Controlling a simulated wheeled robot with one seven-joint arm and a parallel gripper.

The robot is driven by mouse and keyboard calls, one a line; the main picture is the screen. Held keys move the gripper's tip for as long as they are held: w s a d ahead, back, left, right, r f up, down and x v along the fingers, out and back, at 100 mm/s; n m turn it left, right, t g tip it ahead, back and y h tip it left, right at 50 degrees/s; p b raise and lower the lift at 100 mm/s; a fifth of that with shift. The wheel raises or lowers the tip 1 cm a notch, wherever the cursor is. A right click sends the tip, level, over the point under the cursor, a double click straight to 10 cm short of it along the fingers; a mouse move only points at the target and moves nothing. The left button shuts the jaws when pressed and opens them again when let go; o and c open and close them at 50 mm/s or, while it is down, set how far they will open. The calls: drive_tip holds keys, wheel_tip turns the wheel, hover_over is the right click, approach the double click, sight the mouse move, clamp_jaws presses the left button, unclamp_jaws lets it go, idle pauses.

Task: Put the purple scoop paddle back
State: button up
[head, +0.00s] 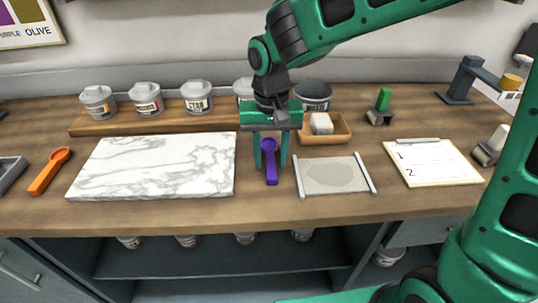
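The purple scoop paddle (271,174) is on or just above the wooden counter, between the marble slab and a grey mat, its round bowl toward the back and its handle toward the front edge. My gripper (270,163) points down over it. One green finger is on each side of the paddle, with a visible gap between the fingers and the handle. The gripper looks open. Its body and fingers hide part of the counter behind the paddle.
An orange scoop (50,171) lies at the left, beside the marble slab (155,165). A framed grey mat (333,175) and a clipboard (432,162) lie to the right. Several lidded tubs, such as this one (197,97), line the back shelf. A wooden tray (337,138) holds a white block.

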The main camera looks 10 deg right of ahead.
sight(271, 163)
drive_tip(key=shift+r, duration=0.15)
wheel_tip(271, 163, up, 12)
idle(0.4)
drive_tip(key=s+d+f+m, duration=0.1)
drive_tip(key=s+d+m, duration=0.1)
drive_tip(key=d, duration=0.9)
drive_tip(key=s+d+f+m, duration=0.1)
drive_tip(key=s+d+f, duration=0.15)
drive_tip(key=d, duration=0.85)
drive_tip(key=s+d+f+m, duration=0.1)
drive_tip(key=s+d+f, duration=0.2)
drive_tip(key=s+d, duration=0.3)
drive_tip(key=s+d+f+m, duration=0.2)
drive_tip(key=s+d+f, duration=0.1)
drive_tip(key=s+d, duration=0.4)
drive_tip(key=s, duration=0.3)
drive_tip(key=shift+s, duration=0.2)
